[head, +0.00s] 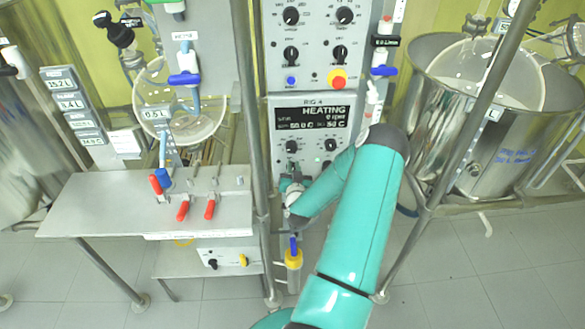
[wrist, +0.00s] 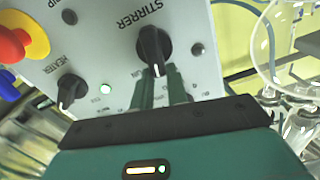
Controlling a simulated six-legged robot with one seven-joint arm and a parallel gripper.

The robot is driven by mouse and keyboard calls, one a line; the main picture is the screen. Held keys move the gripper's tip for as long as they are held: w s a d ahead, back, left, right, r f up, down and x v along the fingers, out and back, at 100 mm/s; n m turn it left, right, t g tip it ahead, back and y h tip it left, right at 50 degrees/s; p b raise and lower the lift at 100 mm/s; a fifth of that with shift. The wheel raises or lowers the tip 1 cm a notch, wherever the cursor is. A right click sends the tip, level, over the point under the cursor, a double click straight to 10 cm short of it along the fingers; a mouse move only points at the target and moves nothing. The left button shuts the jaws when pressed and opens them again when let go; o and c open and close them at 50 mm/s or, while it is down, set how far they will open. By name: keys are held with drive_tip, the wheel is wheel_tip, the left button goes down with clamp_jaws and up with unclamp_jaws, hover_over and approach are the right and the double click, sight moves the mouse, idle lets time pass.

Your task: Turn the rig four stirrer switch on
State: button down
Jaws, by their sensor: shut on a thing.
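In the wrist view the stirrer switch (wrist: 154,48), a black rotary knob under the word STIRRER, sits on a grey panel. Its white pointer mark faces the bottom of the picture. My gripper (wrist: 162,88) has its two narrow fingers closed on the lower part of this knob. In the head view my gripper (head: 291,186) is at the lower left of the rig 4 panel (head: 283,118), whose display reads HEATING. My arm and gripper hide the stirrer switch there.
In the wrist view a heater knob (wrist: 68,90) stands beside a lit lamp (wrist: 105,88), with a red and yellow button (wrist: 22,38) beyond. A dark lamp (wrist: 197,48) is near the stirrer knob. A metal post (head: 250,120) stands close left of my gripper; a steel vessel (head: 440,130) is right.

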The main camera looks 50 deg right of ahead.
drive_tip(key=m, duration=0.3)
drive_tip(key=f+m, duration=0.1)
drive_tip(key=m, duration=0.2)
drive_tip(key=s+f+m, duration=0.1)
drive_tip(key=m, duration=0.2)
drive_tip(key=shift+s+d+m+y, duration=0.1)
drive_tip(key=shift+d+m+y, duration=0.1)
drive_tip(key=shift+m+y, duration=0.1)
idle(0.4)
drive_tip(key=c, duration=1.4)
unclamp_jaws()
drive_tip(key=v, duration=1.3)
drive_tip(key=shift+s+a, duration=0.25)
